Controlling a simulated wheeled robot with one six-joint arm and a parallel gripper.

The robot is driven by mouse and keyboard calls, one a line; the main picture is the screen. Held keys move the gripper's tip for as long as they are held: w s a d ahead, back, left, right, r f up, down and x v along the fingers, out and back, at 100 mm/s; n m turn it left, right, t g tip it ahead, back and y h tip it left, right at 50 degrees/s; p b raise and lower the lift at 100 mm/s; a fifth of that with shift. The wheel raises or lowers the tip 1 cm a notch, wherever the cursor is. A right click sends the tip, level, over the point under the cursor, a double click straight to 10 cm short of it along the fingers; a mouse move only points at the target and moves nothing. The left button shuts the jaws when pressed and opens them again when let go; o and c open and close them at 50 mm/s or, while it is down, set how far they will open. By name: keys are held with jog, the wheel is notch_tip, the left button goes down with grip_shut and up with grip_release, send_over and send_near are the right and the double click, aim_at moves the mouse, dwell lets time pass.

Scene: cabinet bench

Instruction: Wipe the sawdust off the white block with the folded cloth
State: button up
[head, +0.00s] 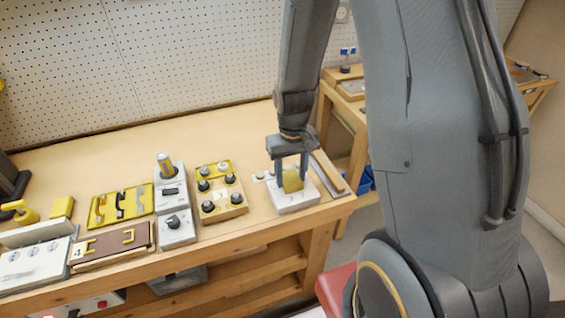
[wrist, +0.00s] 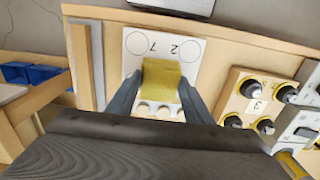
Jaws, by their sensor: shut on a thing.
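The white block (head: 301,204) lies near the right end of the bench top. In the wrist view the white block (wrist: 187,50) shows two printed circles with the marks 7 and 2 at its far side and several round pale spots at its near side. The yellow folded cloth (head: 292,181) stands over the block, between the fingers of my gripper (head: 291,176). In the wrist view my gripper (wrist: 158,95) is shut on the cloth (wrist: 161,72). I cannot tell whether the cloth touches the block. I cannot make out sawdust clearly.
A panel with several dark knobs (head: 220,207) stands left of the block, with a switch unit (head: 176,229) beyond it. A long strip (head: 327,172) lies right of the block by the bench edge. The bench top (head: 225,135) behind is clear.

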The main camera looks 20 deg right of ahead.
jog(key=shift+a, duration=1.25)
jog(key=shift+s+a+f, duration=0.1)
jog(key=shift+a, duration=0.25)
notch_tip(320, 180, up, 3)
jog(key=shift+a+f+p, duration=0.1)
jog(key=shift+p, duration=0.85)
jog(key=shift+s+r+p, duration=0.1)
jog(key=shift+r+p, duration=0.2)
notch_tip(320, 180, up, 5)
jog(key=p, duration=0.4)
jog(key=shift+f, duration=0.1)
